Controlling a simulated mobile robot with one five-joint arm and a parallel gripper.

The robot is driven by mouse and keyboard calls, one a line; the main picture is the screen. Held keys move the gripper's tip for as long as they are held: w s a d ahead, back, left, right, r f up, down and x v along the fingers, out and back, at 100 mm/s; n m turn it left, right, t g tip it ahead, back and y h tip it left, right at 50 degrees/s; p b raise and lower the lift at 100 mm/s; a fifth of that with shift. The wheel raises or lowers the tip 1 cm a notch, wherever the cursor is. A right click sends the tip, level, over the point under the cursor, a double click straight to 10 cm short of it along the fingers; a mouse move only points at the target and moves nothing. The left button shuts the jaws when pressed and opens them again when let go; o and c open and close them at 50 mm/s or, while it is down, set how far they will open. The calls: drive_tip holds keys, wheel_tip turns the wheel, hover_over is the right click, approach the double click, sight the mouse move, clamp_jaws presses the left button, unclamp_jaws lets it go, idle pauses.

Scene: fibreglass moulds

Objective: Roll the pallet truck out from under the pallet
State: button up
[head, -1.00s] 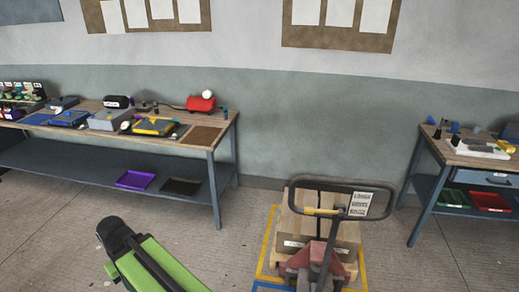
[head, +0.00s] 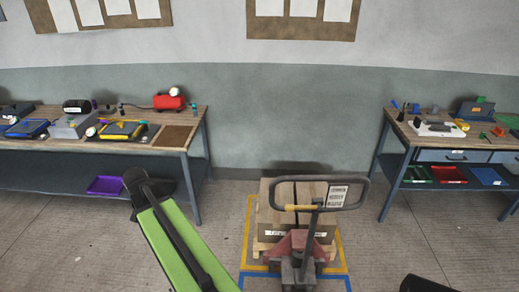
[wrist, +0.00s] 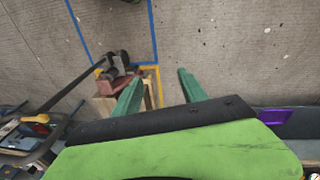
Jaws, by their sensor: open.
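The pallet truck (head: 297,243) has a red body and stands at the near side of the wooden pallet (head: 262,246). Its black loop handle (head: 362,196) stands up and carries a white printed tag. A load of wooden boards or a box (head: 262,215) sits on the pallet. The truck's forks are hidden. In the wrist view, the truck (wrist: 118,72) and its dark handle bar (wrist: 62,96) show left of my gripper. My gripper (wrist: 160,95) is open, with two green fingers apart and nothing between them. The fingers are apart from the handle.
Yellow and blue floor lines (head: 244,225) frame the pallet. A workbench (head: 170,140) with tools stands at left, another (head: 470,140) at right. The wall is close behind the pallet. Floor (head: 400,245) to the truck's right is mostly clear.

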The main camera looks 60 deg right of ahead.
drive_tip(key=s+d+r+m+g+p, duration=0.1)
drive_tip(key=s+d+r+m+p, duration=0.2)
drive_tip(key=d, duration=0.5)
drive_tip(key=s+d+r+m+p, duration=0.25)
drive_tip(key=d+r+m, duration=0.2)
drive_tip(key=d, duration=0.35)
drive_tip(key=m+g+h+p, duration=0.1)
drive_tip(key=m+g+p, duration=0.1)
drive_tip(key=m+p, duration=0.5)
approach(274, 188)
drive_tip(key=s+d+f+b, duration=0.1)
drive_tip(key=f+b, duration=0.2)
drive_tip(key=b, duration=0.3)
drive_tip(key=d+f+m+b, duration=0.1)
drive_tip(key=f+b, duration=0.3)
drive_tip(key=b, duration=0.1)
drive_tip(key=s+d+f+m+b, duration=0.1)
drive_tip(key=f+b, duration=0.3)
drive_tip(key=b, duration=0.2)
drive_tip(key=shift+s+d+b, duration=0.25)
drive_tip(key=shift+s+b, duration=0.1)
drive_tip(key=shift+s+d+f+b, duration=0.2)
drive_tip(key=shift+s+f+b, duration=0.05)
drive_tip(key=shift+f+b, duration=0.25)
drive_tip(key=shift+c, duration=0.4)
clamp_jaws()
